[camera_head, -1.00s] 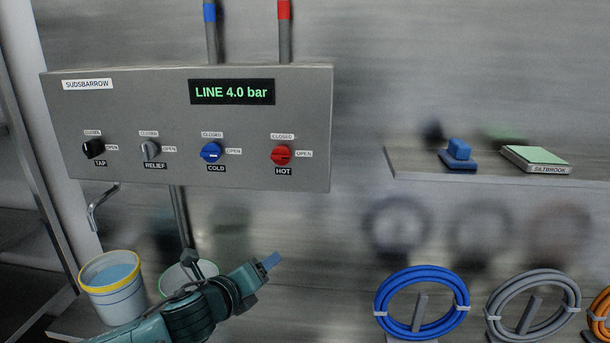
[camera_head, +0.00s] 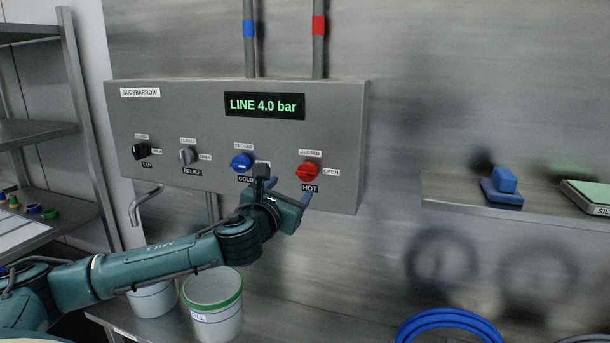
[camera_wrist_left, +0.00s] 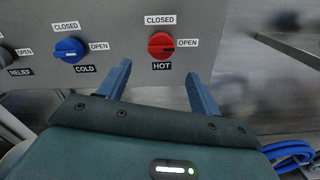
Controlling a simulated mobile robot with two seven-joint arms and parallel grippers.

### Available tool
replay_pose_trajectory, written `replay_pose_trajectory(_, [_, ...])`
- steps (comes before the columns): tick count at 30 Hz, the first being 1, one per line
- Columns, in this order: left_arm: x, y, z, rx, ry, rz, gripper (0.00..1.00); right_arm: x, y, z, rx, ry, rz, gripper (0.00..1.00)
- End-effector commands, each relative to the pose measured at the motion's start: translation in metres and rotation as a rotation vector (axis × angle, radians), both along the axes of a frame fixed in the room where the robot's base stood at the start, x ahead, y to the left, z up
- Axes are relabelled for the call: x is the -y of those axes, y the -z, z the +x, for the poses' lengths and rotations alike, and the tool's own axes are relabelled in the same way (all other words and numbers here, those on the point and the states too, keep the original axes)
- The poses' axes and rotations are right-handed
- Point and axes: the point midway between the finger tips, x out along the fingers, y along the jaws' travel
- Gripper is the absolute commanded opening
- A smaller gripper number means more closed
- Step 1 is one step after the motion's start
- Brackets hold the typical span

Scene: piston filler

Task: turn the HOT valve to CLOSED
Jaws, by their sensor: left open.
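The HOT valve (camera_head: 308,172) is a red round knob at the right end of the grey panel. It also shows in the left wrist view (camera_wrist_left: 161,45), with CLOSED above it and OPEN to its right. Its grip bar appears to lie sideways, toward OPEN. My left gripper (camera_head: 287,190) is open and empty, just below and in front of the panel's right end. In the wrist view its two blue fingers (camera_wrist_left: 158,78) stand on either side of the HOT label, below the knob and apart from it. My right gripper is not in view.
The blue COLD knob (camera_head: 241,162) is close left of HOT; RELIEF (camera_head: 187,156) and TAP (camera_head: 142,150) are farther left. The display (camera_head: 264,106) reads LINE 4.0 bar. A green-rimmed bucket (camera_head: 213,308) stands below my arm. A shelf (camera_head: 450,192) is at right.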

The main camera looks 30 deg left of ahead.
Motion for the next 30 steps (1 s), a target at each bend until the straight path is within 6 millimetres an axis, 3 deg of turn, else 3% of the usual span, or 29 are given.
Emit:
replay_pose_trajectory(6, [-0.01,-0.002,0.045,0.001,-0.001,-0.005,0.64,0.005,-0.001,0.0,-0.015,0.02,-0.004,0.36])
replay_pose_trajectory(13, [-0.018,-0.001,0.077,0.001,0.0,-0.003,0.64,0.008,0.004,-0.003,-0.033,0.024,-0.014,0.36])
replay_pose_trajectory(18, [-0.02,0.0,0.087,0.001,0.002,-0.002,0.64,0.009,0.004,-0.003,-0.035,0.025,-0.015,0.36])
replay_pose_trajectory(27, [-0.021,0.0,0.089,0.0,0.002,-0.001,0.64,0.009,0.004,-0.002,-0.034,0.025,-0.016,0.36])
replay_pose_trajectory(30, [-0.021,0.0,0.089,0.0,0.002,-0.001,0.57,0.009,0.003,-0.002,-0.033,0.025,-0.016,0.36])
